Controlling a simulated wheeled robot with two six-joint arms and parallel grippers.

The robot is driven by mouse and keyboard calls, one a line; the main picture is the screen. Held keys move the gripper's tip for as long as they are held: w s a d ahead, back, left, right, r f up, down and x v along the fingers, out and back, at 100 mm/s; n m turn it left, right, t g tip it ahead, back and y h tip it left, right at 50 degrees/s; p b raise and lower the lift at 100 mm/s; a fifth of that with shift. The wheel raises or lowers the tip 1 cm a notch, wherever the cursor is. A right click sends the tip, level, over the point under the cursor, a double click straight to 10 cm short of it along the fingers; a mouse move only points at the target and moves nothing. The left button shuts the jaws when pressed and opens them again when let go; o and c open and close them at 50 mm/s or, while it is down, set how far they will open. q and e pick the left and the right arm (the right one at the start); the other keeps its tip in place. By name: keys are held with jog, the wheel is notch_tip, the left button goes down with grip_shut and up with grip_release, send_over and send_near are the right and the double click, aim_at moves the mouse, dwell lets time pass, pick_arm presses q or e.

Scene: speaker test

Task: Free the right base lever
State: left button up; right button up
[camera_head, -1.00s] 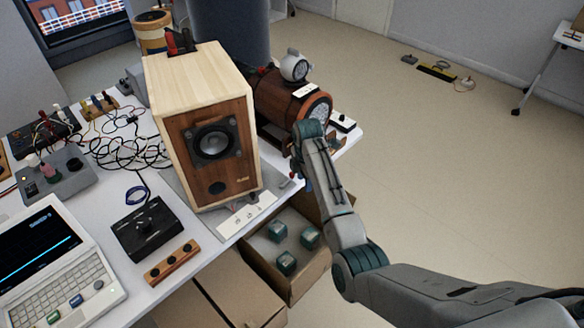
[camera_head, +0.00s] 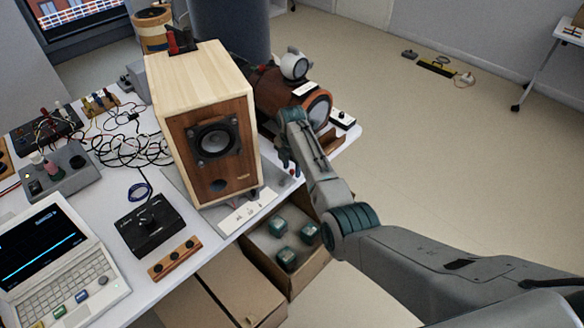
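A wooden speaker (camera_head: 214,160) with a dark round driver stands upright on a grey base plate (camera_head: 183,193) near the table's front edge. A white panel (camera_head: 248,211) with small marks lies at the front of the base. My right gripper (camera_head: 284,162) points down close beside the speaker's right side, near the base's right edge. Its fingers are small and partly hidden by my own wrist, so their opening cannot be made out. The right base lever cannot be clearly told apart there. My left gripper is not in view.
An open cardboard box (camera_head: 313,272) with several teal cubes sits below the table edge. A laptop (camera_head: 60,262), a black control box (camera_head: 151,226) and tangled cables (camera_head: 128,148) fill the left.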

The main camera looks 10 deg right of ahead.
jog(key=shift+f, duration=0.6)
grip_shut()
